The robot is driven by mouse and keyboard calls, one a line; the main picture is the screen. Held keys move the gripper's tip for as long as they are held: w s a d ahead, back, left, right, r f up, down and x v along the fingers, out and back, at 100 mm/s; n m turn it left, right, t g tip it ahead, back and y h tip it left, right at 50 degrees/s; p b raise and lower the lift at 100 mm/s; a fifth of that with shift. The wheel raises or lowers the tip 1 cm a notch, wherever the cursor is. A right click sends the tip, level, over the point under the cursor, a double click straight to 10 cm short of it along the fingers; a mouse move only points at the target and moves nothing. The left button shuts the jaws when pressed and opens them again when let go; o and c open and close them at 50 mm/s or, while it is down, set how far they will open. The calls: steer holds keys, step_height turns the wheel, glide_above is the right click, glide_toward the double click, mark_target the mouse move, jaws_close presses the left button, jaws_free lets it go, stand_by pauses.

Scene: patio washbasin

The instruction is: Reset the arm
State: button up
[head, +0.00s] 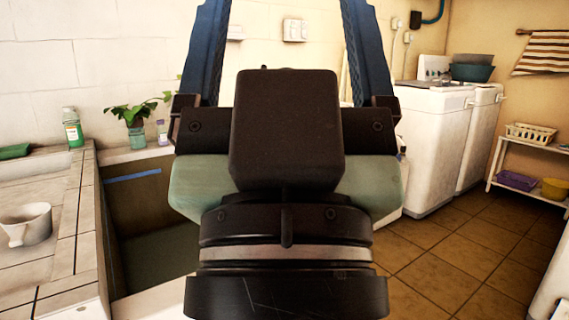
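My gripper (285,22) fills the middle of the head view, seen from behind its dark housing. Its two blue fingers stand wide apart and point up, with their tips cut off by the top edge. Only the wall shows in the visible gap between them, so the gripper looks open and empty. It is raised in front of the camera and hides the middle of the scene. A pale green shape shows on both sides behind the housing; I cannot tell for sure what it is.
A tiled counter (60,240) at left holds a white mug (27,224). A green bottle (72,130) and a potted plant (134,122) stand near the wall by a basin (140,205). White machines (432,140) and a shelf (530,143) stand right. Tiled floor (450,250) is clear.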

step_height(320, 180, up, 33)
steer(key=p, duration=3)
steer(key=shift+f, duration=0.15)
